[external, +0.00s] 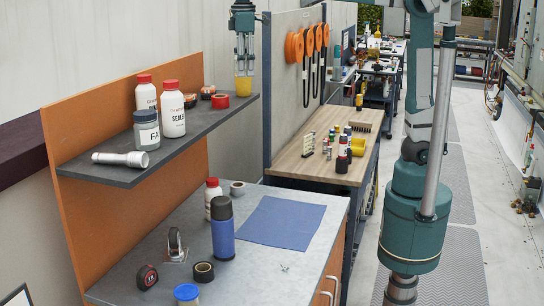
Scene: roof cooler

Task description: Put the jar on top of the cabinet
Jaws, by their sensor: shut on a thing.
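My gripper (243,70) points down at the right end of the dark shelf (190,125). It is shut on a small yellow-orange thing (243,88), which looks like a jar. I cannot tell whether that thing touches the shelf or hangs just above it. A grey jar (147,130) with a dark lid stands on the shelf. Another jar with a blue lid (187,293) stands at the lower picture edge, partly cut off. The grey-topped cabinet (285,270) with handles on its right side is below the shelf.
Two white bottles with red caps (172,112), tape rolls and a flashlight (120,158) are on the shelf. The cabinet top holds a blue spray can (222,228), a bottle, a tape measure (147,277), a caster and a blue cloth (282,222). A wooden workbench (315,165) stands behind.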

